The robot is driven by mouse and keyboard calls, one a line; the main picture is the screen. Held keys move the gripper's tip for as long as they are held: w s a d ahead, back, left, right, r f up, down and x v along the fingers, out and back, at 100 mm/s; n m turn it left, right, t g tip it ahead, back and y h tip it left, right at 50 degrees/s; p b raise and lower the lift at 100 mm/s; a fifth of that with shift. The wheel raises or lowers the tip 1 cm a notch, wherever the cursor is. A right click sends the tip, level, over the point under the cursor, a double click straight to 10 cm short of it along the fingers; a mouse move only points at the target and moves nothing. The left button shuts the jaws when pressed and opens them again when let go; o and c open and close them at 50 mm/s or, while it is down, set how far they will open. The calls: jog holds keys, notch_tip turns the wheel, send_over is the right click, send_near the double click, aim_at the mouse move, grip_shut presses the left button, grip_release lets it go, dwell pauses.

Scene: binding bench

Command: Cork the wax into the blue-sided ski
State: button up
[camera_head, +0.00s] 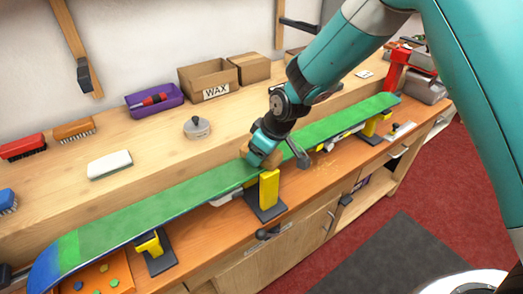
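The ski (150,205) lies base up along the bench, its base green and its side edge blue, with a blue tip at the lower left. It rests on yellow-topped supports (269,188). My gripper (263,152) is over the middle of the ski, pointing down. It is shut on a tan cork block (275,159), which shows on both sides of the teal fingers. The cork appears to be at the ski's surface; the fingers partly hide the contact. No separate wax layer can be made out on the base.
A cardboard box marked WAX (208,80), a purple tray (154,100), a metal-lidded pot (197,127), a white block (110,164) and brushes (22,147) stand on the raised shelf behind. An orange tray (97,281) sits under the ski's left end. A red vise-like tool (397,68) stands far right.

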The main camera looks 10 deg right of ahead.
aim_at(284, 146)
jog(key=shift+d, duration=0.1)
